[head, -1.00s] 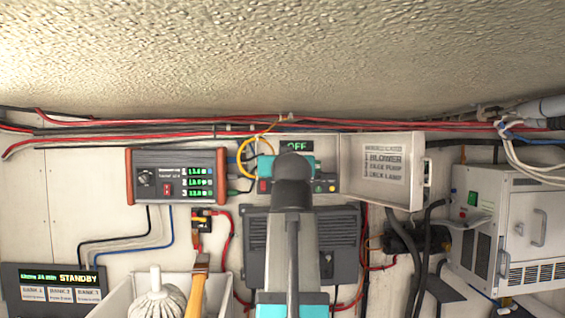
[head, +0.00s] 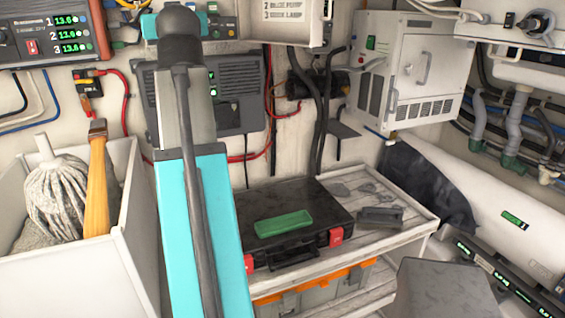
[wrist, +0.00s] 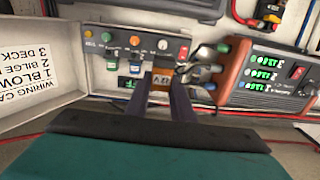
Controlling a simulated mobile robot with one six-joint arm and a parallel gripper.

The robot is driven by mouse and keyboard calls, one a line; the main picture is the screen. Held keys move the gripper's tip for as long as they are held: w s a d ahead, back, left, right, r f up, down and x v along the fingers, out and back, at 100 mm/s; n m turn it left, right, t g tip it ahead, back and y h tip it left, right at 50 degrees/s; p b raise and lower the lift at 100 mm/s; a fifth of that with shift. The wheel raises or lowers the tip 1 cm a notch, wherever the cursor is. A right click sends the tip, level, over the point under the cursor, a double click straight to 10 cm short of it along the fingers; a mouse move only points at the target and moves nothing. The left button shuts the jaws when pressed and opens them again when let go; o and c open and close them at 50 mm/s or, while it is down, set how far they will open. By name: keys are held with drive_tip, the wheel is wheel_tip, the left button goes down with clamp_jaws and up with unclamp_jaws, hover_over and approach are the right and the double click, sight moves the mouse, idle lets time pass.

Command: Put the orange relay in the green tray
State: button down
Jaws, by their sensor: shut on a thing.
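The orange relay (wrist: 162,79), with a dark label, is between the fingertips of my gripper (wrist: 163,86) in the wrist view. In the head view my own arm hides the gripper and the relay. The green tray (head: 284,223) is empty and lies on a black case (head: 310,202), low and right of my arm.
A small grey tray (head: 380,217) sits right of the case on a slatted shelf (head: 408,238). A white bin (head: 75,265) with a mop and wooden handle stands left. The panel's open lid (wrist: 45,55) and a red-ended meter box (wrist: 268,75) flank the panel.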

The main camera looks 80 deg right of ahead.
drive_tip(key=shift+f+b, duration=1.2)
drive_tip(key=shift+f, duration=0.5)
drive_tip(key=shift+s, duration=0.1)
